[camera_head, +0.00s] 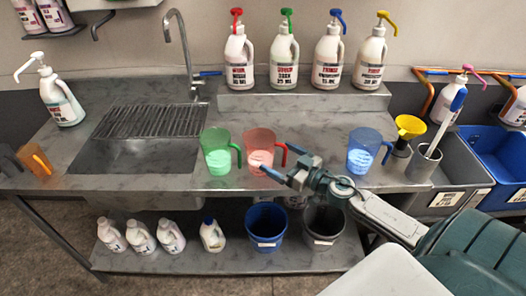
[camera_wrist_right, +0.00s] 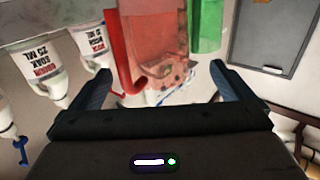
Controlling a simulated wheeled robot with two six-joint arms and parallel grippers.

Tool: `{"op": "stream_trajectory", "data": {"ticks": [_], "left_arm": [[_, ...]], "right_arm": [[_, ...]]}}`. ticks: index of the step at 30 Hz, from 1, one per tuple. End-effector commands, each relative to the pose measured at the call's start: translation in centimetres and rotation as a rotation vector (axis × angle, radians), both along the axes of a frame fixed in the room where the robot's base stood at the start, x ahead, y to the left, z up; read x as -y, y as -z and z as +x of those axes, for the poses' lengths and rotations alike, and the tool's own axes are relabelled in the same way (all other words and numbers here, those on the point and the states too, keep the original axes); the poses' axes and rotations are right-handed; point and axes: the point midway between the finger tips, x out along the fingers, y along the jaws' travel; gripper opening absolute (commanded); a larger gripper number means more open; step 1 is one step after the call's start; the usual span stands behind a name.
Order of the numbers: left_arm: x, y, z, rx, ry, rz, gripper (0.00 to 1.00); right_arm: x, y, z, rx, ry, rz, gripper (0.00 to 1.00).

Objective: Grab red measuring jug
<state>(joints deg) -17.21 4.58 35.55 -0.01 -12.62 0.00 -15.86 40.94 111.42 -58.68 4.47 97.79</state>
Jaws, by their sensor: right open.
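The red measuring jug (camera_head: 259,148) stands upright on the steel counter in the head view, with its red handle on its right side. My right gripper (camera_head: 276,160) is open at the jug's right, close to the handle. In the right wrist view the red jug (camera_wrist_right: 158,45) appears ahead, between and beyond the open fingers of the right gripper (camera_wrist_right: 165,88), with the handle toward the left finger. Whether a finger touches the jug I cannot tell. My left gripper is not in view.
A green jug (camera_head: 217,156) stands just left of the red one, and a blue jug (camera_head: 364,152) stands farther right. A yellow funnel (camera_head: 409,126) is beyond that. The sink (camera_head: 140,155) is at left. Pump bottles (camera_head: 284,62) line the raised shelf behind.

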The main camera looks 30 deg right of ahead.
Motion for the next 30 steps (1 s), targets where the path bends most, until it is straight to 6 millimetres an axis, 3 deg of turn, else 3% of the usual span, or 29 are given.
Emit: {"op": "stream_trajectory", "data": {"ticks": [6, 12, 23, 30], "left_arm": [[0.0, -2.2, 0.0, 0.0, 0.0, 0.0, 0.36], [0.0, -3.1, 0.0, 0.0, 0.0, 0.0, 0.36], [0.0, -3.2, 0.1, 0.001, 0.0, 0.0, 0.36], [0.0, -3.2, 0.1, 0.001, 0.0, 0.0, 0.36]], "right_arm": [[-0.3, -0.6, 1.8, 0.001, 0.003, 0.003, 1.0], [-0.9, -0.3, 4.4, 0.002, 0.002, 0.003, 1.0], [-1.2, 0.0, 5.0, 0.0, 0.001, 0.0, 1.0], [-1.2, 0.0, 5.0, 0.0, 0.001, 0.0, 0.53]]}}
